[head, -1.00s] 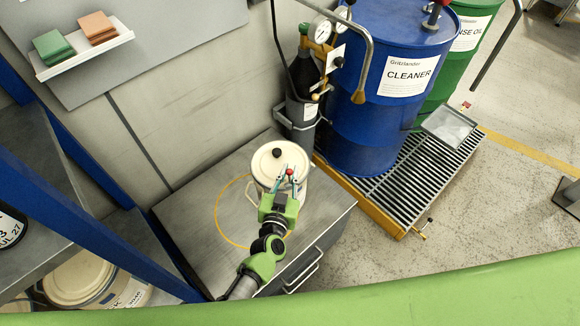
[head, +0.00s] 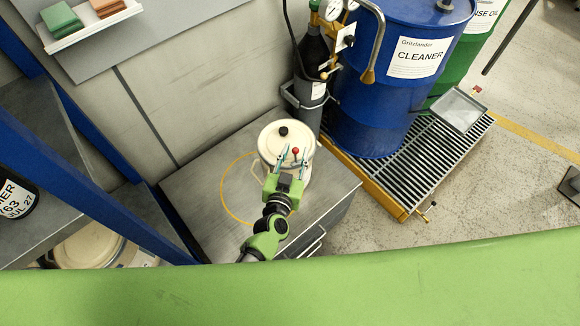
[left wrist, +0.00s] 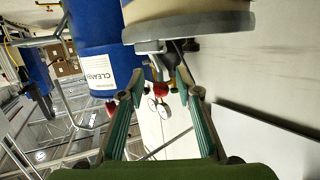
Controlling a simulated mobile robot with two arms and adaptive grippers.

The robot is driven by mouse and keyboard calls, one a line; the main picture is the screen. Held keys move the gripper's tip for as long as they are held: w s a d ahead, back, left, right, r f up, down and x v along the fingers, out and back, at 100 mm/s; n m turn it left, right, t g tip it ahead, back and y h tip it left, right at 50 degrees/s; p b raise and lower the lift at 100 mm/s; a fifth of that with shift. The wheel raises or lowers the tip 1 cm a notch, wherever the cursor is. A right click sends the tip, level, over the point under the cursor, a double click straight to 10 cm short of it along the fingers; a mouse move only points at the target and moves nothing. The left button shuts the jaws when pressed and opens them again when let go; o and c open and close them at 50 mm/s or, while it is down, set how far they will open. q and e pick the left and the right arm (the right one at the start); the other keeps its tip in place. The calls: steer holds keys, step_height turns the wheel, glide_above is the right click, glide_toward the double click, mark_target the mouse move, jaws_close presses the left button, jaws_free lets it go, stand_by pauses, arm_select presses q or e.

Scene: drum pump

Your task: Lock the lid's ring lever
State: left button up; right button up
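A cream drum with a round lid (head: 273,143) and black knob (head: 283,131) stands on the grey cabinet top. The ring lever's red ball (head: 295,151) shows at the lid's near right side. My left gripper (head: 292,156) is open at that near edge, with teal fingers spread on either side of the red ball. In the left wrist view the fingers (left wrist: 160,100) are apart, the red ball (left wrist: 160,90) shows between them, and the lid's rim (left wrist: 190,25) is above. I cannot tell if a finger touches the lever. My right gripper is not in view.
The cabinet top (head: 205,195) has a yellow circle and free room left of the drum. A gas cylinder (head: 312,60) and a blue CLEANER drum (head: 375,110) stand behind right, the blue drum on a grated pallet (head: 420,165). A blue shelf post (head: 90,190) is at left.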

arm_select(q)
steer(key=v, duration=1.1)
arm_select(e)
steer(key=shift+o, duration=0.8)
